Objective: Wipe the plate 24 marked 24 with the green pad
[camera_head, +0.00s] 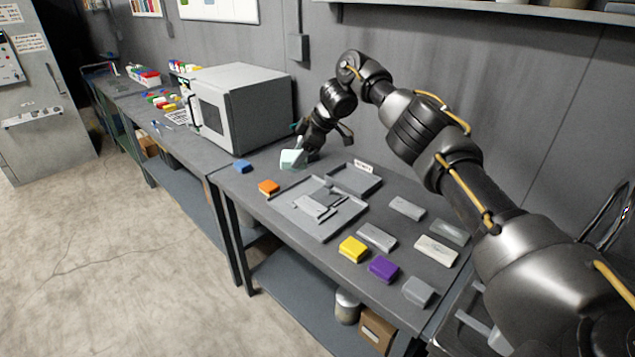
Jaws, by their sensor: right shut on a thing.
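My right gripper (305,148) reaches to the far left part of the work table and is shut on a pale mint-green pad (291,159). The pad is at or just above the table top; I cannot tell whether it touches. Several flat grey plates lie on the table, among them one (407,208) at the back, one (376,237) nearer the front and a lighter one (436,250) to the right. Any numbers on them are too small to read, so I cannot tell which is plate 24. My left gripper is not in view.
A grey tray (330,233) with grey parts stands mid-table, with a smaller labelled tray (372,185) behind it. Blue (242,166), orange (268,187), yellow (352,249), purple (383,268) and grey (418,291) blocks lie around. A boxy oven-like cabinet (262,108) stands left of the gripper.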

